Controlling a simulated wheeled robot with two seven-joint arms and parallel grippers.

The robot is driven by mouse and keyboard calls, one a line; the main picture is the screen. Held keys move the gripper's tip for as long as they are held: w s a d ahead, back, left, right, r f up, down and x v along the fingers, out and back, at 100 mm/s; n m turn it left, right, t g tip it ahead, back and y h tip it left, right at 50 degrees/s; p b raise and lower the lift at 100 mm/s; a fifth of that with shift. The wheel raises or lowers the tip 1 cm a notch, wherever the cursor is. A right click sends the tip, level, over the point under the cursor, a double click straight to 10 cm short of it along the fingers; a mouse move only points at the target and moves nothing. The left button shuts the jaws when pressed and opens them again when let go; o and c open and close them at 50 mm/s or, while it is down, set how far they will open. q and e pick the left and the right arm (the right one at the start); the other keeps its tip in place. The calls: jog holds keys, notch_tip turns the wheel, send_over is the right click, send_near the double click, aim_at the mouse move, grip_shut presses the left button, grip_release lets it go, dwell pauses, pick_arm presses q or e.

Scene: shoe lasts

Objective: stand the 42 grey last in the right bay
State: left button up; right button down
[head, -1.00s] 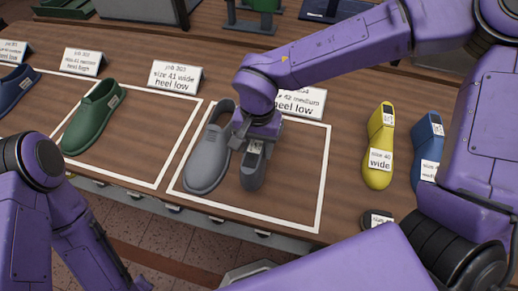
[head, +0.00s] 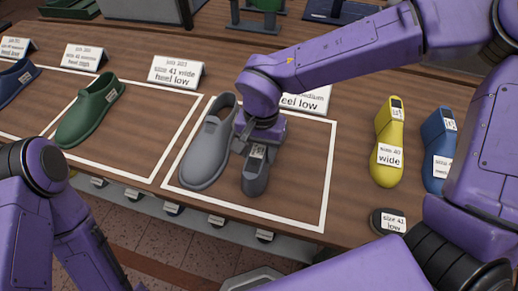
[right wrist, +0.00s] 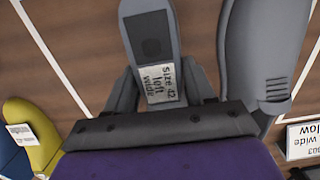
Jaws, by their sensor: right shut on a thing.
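The grey last (head: 256,178) is in my right gripper (head: 258,145), upright within the white-outlined right bay (head: 298,185). Whether its sole touches the table is not clear. In the right wrist view the same last (right wrist: 150,38) sits between the fingers, and its label reads size 42, left, wide. A grey shoe (head: 204,158) stands in the same bay just left of the last, with a narrow gap between them. My left gripper is out of view.
A yellow last (head: 388,160) and a blue last (head: 436,160) stand right of the bay. A dark piece labelled size 41 low (head: 388,222) lies near the front edge. A green shoe (head: 90,112) stands in the bay to the left. The right bay's right side is clear.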

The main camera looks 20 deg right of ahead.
jog(key=shift+w+f, duration=0.1)
jog(key=shift+f, duration=0.05)
dwell(0.5)
jog(key=shift+c, duration=1.5)
grip_release()
jog(key=r, duration=1)
jog(key=shift+w+d+r, duration=0.2)
jog(key=shift+d+r, duration=0.05)
jog(key=shift+r, duration=0.05)
